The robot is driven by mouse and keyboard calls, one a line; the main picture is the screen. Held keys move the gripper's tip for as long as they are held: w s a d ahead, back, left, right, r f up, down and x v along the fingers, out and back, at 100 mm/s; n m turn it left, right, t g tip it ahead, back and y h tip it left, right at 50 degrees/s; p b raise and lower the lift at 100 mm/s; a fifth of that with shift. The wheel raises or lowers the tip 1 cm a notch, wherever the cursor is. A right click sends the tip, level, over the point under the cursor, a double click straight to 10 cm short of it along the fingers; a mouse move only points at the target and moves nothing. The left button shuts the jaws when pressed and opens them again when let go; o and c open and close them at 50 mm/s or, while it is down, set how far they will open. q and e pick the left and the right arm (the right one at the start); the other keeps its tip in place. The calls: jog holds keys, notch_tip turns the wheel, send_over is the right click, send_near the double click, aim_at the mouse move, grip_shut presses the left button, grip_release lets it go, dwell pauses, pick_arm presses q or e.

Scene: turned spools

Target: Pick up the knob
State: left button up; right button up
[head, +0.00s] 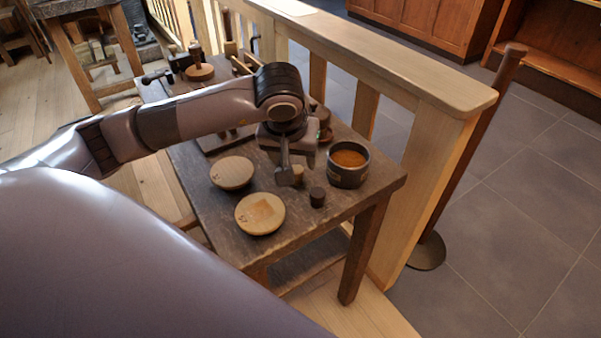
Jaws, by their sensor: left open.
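My left gripper (290,177) points down over the front part of the dark wooden table (300,230) and is open. A small dark turned piece (317,197), which looks like the knob, stands upright just right of and in front of the fingertips, apart from them. A small light wooden piece (298,171) shows right behind the fingers and is partly hidden by them. I cannot tell whether the fingers touch it, or be sure which of the two small pieces is the knob. My right gripper is not in view.
A dark round pot (348,178) with orange-brown contents stands right of the gripper. Two round wooden discs, one near (260,214) and one farther (231,172), lie to the left. A wooden railing (425,90) runs along the table's right side. Tools crowd the far end.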

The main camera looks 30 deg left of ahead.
aim_at(297, 169)
pick_arm(q)
jog(key=x, duration=0.6)
jog(key=shift+w+f, duration=0.1)
jog(key=shift+f, duration=0.25)
jog(key=c, duration=1.1)
